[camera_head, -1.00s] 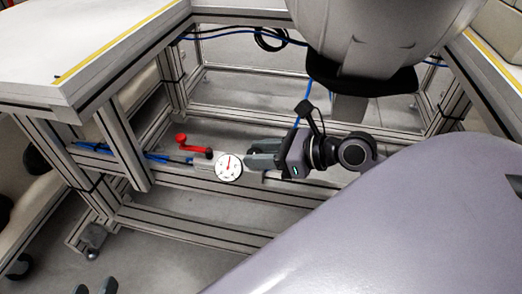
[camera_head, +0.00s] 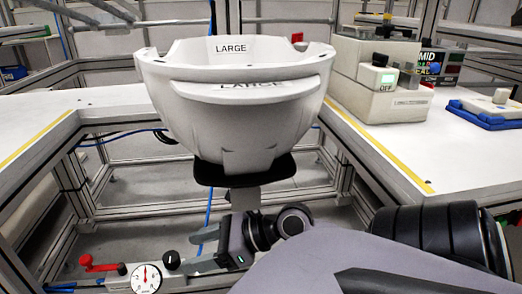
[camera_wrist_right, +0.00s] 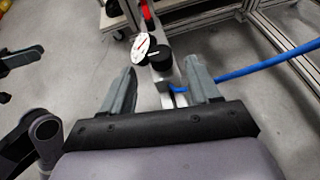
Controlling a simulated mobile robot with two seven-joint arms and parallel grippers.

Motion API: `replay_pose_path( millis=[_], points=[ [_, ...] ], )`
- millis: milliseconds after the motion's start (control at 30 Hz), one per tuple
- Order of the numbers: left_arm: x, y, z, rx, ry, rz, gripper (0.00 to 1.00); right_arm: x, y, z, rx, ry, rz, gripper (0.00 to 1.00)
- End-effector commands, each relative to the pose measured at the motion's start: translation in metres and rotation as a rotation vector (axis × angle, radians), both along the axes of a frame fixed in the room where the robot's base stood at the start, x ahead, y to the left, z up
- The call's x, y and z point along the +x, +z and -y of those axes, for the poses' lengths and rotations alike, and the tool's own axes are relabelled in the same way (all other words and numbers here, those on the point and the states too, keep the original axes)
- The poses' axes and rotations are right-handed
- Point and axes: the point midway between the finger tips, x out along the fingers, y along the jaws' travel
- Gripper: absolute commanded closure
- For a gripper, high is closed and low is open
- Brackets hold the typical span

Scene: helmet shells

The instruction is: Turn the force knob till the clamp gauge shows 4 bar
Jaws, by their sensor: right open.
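The clamp gauge (camera_head: 146,278) has a round white dial at the lower left of the head view; its red needle points roughly upward, and the numbers are too small to read. The black force knob (camera_head: 172,260) with a white mark sits just right of the dial. My right gripper (camera_head: 198,250) is open, its fingers pointing left at the knob. In the right wrist view, the knob (camera_wrist_right: 160,58) lies just beyond and between the open fingertips, with the gauge (camera_wrist_right: 140,47) beside it. My left gripper (camera_wrist_right: 14,76) appears open at the wrist view's left edge.
A red lever (camera_head: 100,264) sits left of the gauge. A large white helmet shell (camera_head: 235,125) marked LARGE stands above on a black support (camera_head: 244,172). White tables (camera_head: 95,103) flank it. A blue hose (camera_wrist_right: 250,70) runs right of the fingers.

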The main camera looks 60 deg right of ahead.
Motion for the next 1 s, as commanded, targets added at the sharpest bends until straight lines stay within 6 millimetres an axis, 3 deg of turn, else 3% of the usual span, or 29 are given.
replay_pose_path(
  millis=[700,1000],
  points=[
    [0.003,0.003,0.006,-0.03,-0.003,-0.027,0.52,-0.092,0.0,0.058,0.003,-0.003,-0.004,0.39],
    [0.004,0.004,0.007,-0.037,-0.004,-0.029,0.52,-0.103,0.001,0.065,0.0,0.0,0.001,0.39]
  ],
)
